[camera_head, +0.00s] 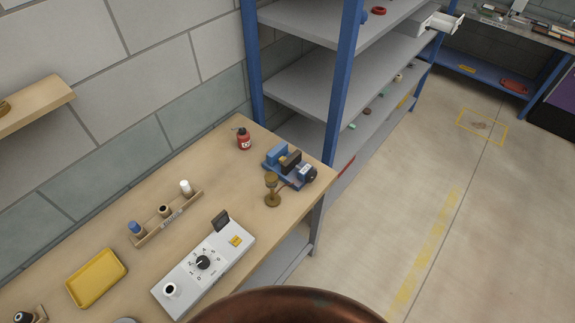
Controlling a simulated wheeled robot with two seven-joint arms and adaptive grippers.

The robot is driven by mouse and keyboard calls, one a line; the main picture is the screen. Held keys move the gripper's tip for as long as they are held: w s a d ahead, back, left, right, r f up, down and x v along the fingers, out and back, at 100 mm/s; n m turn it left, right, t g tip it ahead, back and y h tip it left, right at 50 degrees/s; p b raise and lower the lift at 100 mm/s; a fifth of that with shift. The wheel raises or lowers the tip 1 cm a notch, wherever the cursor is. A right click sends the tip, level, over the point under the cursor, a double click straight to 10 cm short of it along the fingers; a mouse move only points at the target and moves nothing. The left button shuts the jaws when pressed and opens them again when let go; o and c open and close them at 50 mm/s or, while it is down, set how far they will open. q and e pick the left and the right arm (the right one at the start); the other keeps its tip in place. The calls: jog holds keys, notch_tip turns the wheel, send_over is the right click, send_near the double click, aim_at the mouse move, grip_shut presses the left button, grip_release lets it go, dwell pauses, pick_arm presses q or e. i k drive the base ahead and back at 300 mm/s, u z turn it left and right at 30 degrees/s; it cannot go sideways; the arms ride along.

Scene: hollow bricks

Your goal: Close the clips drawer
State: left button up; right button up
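A white, box-like piece (437,22) sticks out from the upper part of the blue-framed shelf at the top right. It looks like an open drawer or tray, but it is small and far away. I cannot read any label on it or tell whether it is the clips drawer. No other drawer can be made out. Neither of my grippers is in view.
A wooden bench (130,180) holds a white dial box (205,265), a yellow tray (97,277), a red bottle (243,139), a brass goblet-like piece (272,190) and a blue vise-like device (288,167). Grey shelves (300,78) stand behind. Open floor (420,190) lies to the right.

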aim_at(447, 23)
jog(key=k, duration=1)
jog(key=z, duration=1.05)
jog(key=i, duration=3.7)
jog(key=z, duration=2.2)
jog(key=k, duration=0.1)
jog(key=u, duration=0.6)
